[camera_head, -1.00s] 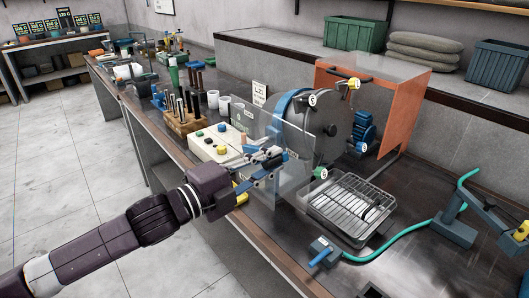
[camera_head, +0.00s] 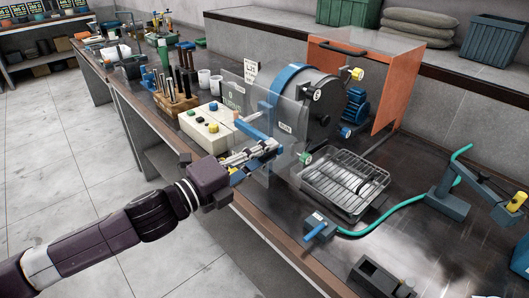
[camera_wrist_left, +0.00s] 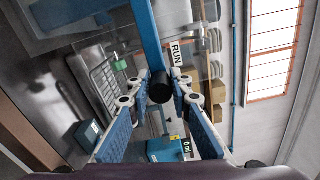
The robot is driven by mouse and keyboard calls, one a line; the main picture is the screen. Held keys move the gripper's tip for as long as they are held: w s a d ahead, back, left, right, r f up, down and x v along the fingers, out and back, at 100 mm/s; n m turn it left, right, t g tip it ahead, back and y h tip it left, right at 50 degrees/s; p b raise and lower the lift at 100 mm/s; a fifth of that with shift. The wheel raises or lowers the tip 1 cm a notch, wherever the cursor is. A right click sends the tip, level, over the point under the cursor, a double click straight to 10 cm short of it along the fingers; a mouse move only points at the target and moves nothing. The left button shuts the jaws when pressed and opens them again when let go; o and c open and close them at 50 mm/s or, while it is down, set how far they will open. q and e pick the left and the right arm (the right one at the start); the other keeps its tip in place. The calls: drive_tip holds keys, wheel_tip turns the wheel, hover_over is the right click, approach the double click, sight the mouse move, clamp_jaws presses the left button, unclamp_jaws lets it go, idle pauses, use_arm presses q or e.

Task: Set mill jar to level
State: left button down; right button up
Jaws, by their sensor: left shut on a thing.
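The mill jar (camera_head: 310,105) is a grey drum with a blue band, standing on the bench in front of an orange guard (camera_head: 375,85). Round knobs stick out around it, one yellow, one green. A clear panel stands in front of its left side. My left gripper (camera_head: 277,146) is at the front of this panel, by a blue bar (camera_head: 256,130). A "RUN" label (camera_wrist_left: 176,52) shows behind. My right gripper is out of view.
A control box (camera_head: 210,125) with coloured buttons stands left of the mill. A wire rack tray (camera_head: 345,183) lies to its right, near a green hose (camera_head: 400,220) and a blue-handled valve (camera_head: 318,231). A tool block (camera_head: 178,105) stands farther left.

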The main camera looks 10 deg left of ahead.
use_arm(q)
drive_tip(key=shift+r, duration=0.1)
drive_tip(key=c, duration=1.8)
unclamp_jaws()
drive_tip(key=shift+o, duration=0.2)
drive_tip(key=shift+s+a, duration=0.35)
drive_tip(key=v, duration=1.1)
